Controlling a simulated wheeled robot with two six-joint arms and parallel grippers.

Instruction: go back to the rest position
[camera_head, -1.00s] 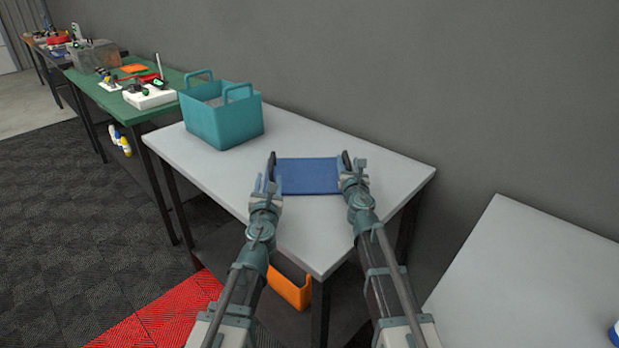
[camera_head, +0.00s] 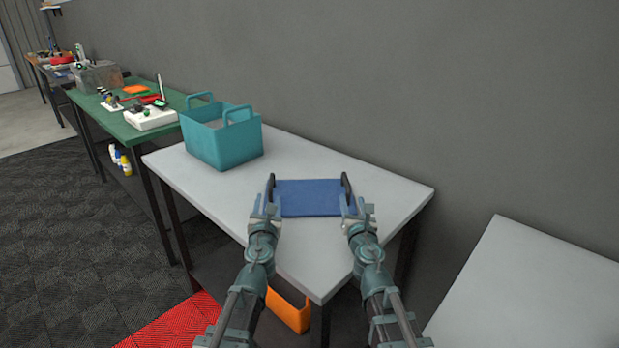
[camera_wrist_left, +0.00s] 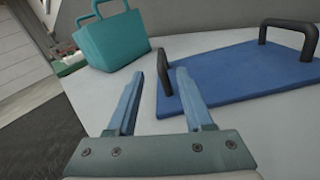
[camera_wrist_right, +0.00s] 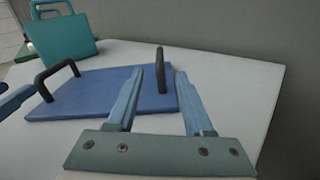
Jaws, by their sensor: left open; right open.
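A flat blue board (camera_head: 308,197) with a black handle at each end lies on the grey table (camera_head: 330,236). The board also shows in the left wrist view (camera_wrist_left: 235,72) and the right wrist view (camera_wrist_right: 100,92). My left gripper (camera_head: 265,206) is open and empty near the board's left handle. My right gripper (camera_head: 359,207) is open and empty just in front of the board's right handle. In the right wrist view its fingers (camera_wrist_right: 157,95) are apart, beside the right handle.
A teal basket (camera_head: 222,145) with two handles stands at the table's left back. A green table (camera_head: 120,122) with several items is beyond it. An orange bin (camera_head: 289,312) is below the table. Another grey table (camera_head: 530,285) stands at the right, and a wall is behind.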

